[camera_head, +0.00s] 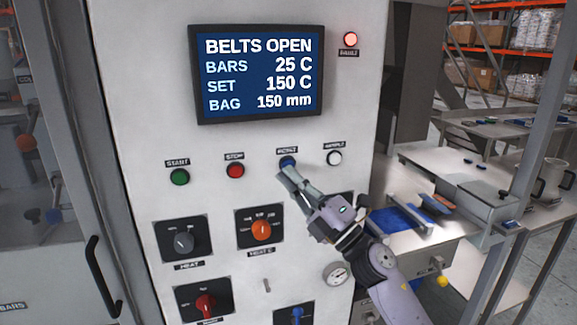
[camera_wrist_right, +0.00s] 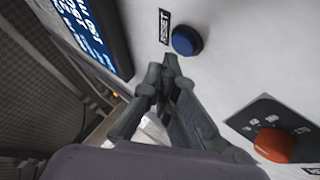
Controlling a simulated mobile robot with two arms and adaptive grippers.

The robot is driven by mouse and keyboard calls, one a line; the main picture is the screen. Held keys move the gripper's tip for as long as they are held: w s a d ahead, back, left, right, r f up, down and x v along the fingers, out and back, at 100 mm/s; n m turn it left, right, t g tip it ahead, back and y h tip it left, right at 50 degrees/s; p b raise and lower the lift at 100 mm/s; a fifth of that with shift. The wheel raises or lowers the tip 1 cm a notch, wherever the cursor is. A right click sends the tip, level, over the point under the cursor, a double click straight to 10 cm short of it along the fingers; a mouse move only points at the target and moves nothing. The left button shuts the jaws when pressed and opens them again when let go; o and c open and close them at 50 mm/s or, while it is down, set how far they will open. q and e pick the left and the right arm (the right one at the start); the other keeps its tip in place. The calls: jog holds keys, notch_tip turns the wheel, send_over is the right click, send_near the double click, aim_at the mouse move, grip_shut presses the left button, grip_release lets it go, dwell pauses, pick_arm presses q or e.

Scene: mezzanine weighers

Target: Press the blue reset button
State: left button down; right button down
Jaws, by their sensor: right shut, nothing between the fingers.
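The blue reset button (camera_head: 288,162) is on the white control panel, under a small black label. It is partly hidden by my right gripper (camera_head: 284,173) in the head view. In the right wrist view the blue button (camera_wrist_right: 186,41) shows whole beside its RESET label (camera_wrist_right: 164,26). My right gripper (camera_wrist_right: 167,62) is shut and empty, with its fingertips just below the button in the head view. Whether the tips touch the button or the panel I cannot tell. My left gripper is not in view.
A green start button (camera_head: 180,177), a red stop button (camera_head: 235,170) and a white button (camera_head: 334,158) share the row. An orange knob (camera_head: 261,230) sits below. The screen (camera_head: 259,73) reads "BELTS OPEN". A red lamp (camera_head: 350,39) is lit. A worktable stands at right.

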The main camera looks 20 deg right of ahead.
jog(key=shift+w, duration=0.1)
dwell(0.7)
jog(key=shift+w, duration=0.35)
jog(key=shift+w, duration=0.4)
dwell(0.6)
jog(key=shift+s, duration=0.85)
jog(key=s+p, duration=0.1)
jog(key=s, duration=0.4)
dwell(0.4)
